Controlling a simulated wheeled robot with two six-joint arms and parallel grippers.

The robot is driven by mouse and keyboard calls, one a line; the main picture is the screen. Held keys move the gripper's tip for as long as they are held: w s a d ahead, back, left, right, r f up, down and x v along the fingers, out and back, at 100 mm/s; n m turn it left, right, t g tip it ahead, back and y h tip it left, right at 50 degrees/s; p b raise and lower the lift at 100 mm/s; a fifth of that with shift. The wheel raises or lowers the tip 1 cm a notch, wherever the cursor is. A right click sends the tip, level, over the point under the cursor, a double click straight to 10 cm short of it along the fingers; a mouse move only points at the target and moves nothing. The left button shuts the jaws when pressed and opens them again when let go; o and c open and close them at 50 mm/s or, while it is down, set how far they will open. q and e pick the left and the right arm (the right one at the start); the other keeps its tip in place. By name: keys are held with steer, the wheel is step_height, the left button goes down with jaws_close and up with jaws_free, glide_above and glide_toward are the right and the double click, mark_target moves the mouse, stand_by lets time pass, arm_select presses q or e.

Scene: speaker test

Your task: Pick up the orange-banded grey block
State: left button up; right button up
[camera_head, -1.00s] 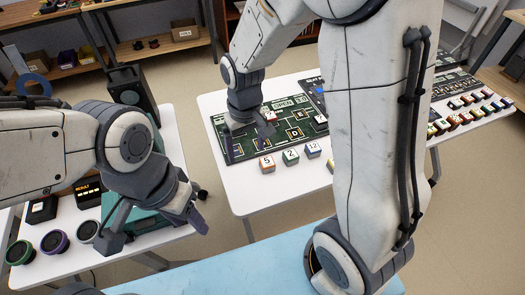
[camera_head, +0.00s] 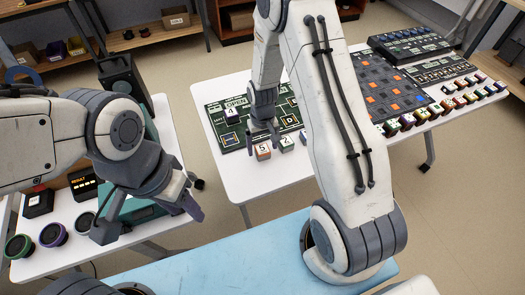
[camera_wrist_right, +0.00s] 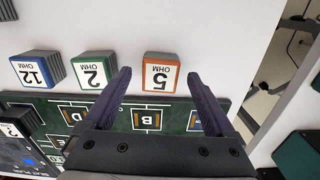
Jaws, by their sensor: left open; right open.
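The orange-banded grey block (camera_head: 263,152), marked 5 OHM, stands on the white table in front of the green board. In the right wrist view the block (camera_wrist_right: 161,73) shows in the gap between my right fingertips; whether they are level with it I cannot tell. My right gripper (camera_head: 265,133) is open and empty, just behind and above the block in the head view; its fingers also show in the right wrist view (camera_wrist_right: 159,76). My left gripper (camera_head: 148,218) is open over the left table, with nothing seen between its fingers.
A green-banded block 2 (camera_wrist_right: 92,70) stands close beside the orange one, and a blue-banded block 12 (camera_wrist_right: 36,71) beyond it. A block 4 (camera_head: 232,114) sits on the green board (camera_head: 215,125). My right arm hides part of the table.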

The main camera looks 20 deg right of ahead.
step_height(320, 180, down, 2)
steer(key=shift+f, duration=0.1)
jaws_close()
